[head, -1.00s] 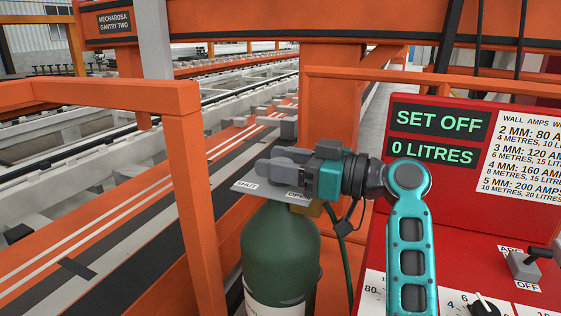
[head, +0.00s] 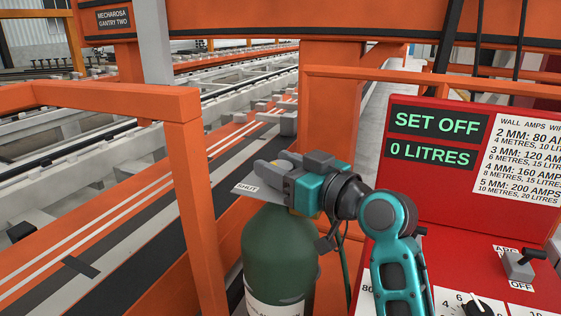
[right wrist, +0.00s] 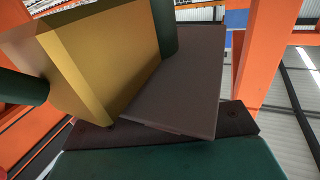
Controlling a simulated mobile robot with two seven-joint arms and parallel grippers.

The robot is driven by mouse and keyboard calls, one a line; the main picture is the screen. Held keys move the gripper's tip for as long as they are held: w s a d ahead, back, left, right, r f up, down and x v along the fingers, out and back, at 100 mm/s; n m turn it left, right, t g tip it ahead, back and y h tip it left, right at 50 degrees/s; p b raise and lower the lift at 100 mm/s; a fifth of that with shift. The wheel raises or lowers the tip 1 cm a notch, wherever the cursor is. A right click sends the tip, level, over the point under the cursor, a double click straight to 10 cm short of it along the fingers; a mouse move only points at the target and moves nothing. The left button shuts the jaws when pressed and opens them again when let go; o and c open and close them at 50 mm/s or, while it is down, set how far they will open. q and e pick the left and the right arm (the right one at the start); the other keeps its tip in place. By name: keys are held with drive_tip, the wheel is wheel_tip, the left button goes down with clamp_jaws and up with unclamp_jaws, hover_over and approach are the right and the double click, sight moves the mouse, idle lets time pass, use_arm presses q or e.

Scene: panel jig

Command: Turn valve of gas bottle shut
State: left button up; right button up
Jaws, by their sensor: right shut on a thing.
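The dark green gas bottle (head: 280,250) stands upright in the lower middle of the head view. A pale plate (head: 247,188) at its top carries the word SHUT on its left part. My right gripper (head: 270,165) is over the bottle's top, its grey fingers pointing left and away. It is shut on the valve, whose handle is largely hidden by fingers and gripper body in the head view. In the right wrist view a brass-yellow block (right wrist: 105,65), apparently part of the valve, is very close beside a grey slab. My left gripper is not in view.
A red panel (head: 455,215) stands close on the right, with a display reading SET OFF and 0 LITRES, a switch (head: 517,265) and a knob. Orange frame posts (head: 195,200) stand left of and behind the bottle. A dark hose hangs beside the bottle.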

drive_tip(key=shift+r, duration=0.3)
drive_tip(key=o, duration=0.9)
drive_tip(key=shift+f, duration=0.1)
drive_tip(key=shift+o, duration=0.2)
drive_tip(key=b+v, duration=0.1)
drive_tip(key=v, duration=1.2)
